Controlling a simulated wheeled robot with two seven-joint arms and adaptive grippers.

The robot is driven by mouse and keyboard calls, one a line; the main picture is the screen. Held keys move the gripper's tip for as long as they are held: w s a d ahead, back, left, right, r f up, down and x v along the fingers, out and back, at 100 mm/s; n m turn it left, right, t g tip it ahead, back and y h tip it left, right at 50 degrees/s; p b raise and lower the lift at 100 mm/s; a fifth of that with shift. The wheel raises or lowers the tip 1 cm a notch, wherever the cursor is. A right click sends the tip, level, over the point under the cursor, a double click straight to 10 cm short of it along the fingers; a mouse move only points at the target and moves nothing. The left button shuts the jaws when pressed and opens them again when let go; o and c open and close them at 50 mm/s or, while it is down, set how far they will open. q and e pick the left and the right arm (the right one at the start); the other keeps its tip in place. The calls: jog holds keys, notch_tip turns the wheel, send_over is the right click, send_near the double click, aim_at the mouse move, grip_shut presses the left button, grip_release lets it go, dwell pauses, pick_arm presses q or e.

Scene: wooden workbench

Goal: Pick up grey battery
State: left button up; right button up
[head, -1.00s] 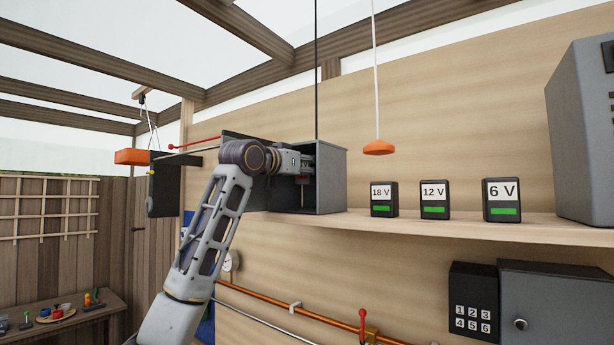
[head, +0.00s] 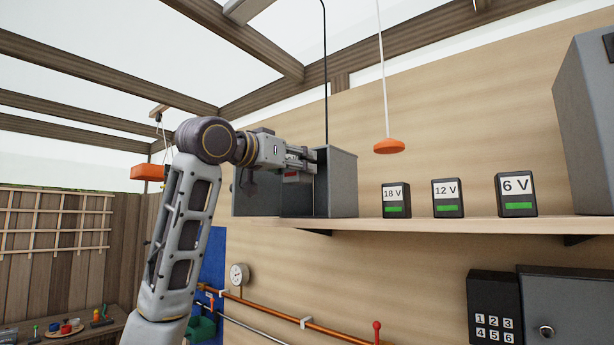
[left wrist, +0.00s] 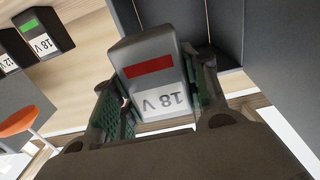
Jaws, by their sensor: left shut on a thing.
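My left gripper (head: 310,160) is shut on a grey battery (left wrist: 150,72) in front of an open grey box (head: 336,185) on the shelf. In the left wrist view the battery sits between both green-padded fingers. It has a red bar and an "18 V" label that reads upside down there. In the head view only a small part of the battery, with its red bar (head: 291,177), shows below the fingers. My right gripper is not in view.
Three dark batteries with green bars stand on the shelf (head: 450,224): 18 V (head: 396,200), 12 V (head: 447,198) and 6 V (head: 516,195). An orange pull (head: 389,146) hangs above them. A large grey cabinet (head: 590,150) stands at right.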

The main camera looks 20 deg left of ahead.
pick_arm(q)
jog(key=shift+s+a+b, duration=0.15)
jog(key=shift+s+b, duration=0.4)
jog(key=shift+s, duration=2.2)
